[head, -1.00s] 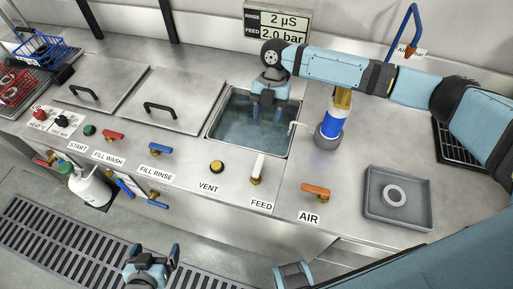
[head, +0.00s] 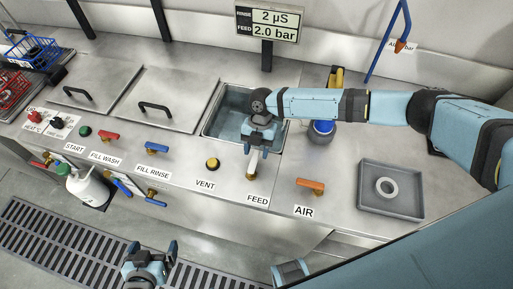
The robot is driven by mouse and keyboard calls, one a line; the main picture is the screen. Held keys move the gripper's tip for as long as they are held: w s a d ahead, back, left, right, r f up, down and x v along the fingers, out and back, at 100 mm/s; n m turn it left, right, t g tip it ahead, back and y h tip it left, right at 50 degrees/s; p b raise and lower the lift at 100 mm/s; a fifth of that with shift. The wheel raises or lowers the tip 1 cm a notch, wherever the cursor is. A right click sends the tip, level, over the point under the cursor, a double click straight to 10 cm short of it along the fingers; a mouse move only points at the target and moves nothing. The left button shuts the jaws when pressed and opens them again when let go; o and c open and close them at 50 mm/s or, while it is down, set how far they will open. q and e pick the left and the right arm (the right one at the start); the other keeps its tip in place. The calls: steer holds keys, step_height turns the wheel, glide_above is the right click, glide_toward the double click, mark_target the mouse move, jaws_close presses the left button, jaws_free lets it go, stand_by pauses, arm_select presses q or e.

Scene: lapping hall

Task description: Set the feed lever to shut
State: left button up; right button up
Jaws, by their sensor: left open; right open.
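The feed lever (head: 253,162) is white on a brass base, behind the FEED label (head: 258,200) on the steel counter's front part. It points back toward the sink, while the neighbouring levers lie crosswise. My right gripper (head: 258,146) is open, at the lever's back end. Its fingers partly hide that end, and I cannot tell whether they touch it. My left gripper (head: 151,252) is open and empty, low over the floor grating at the bottom of the view.
The orange AIR lever (head: 311,186) and yellow VENT button (head: 212,164) flank the feed lever. A water-filled sink (head: 228,112) lies behind. A grey tray (head: 391,207) with a white ring stands at right. The display (head: 268,22) reads feed 2.0 bar.

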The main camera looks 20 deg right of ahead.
jaws_close()
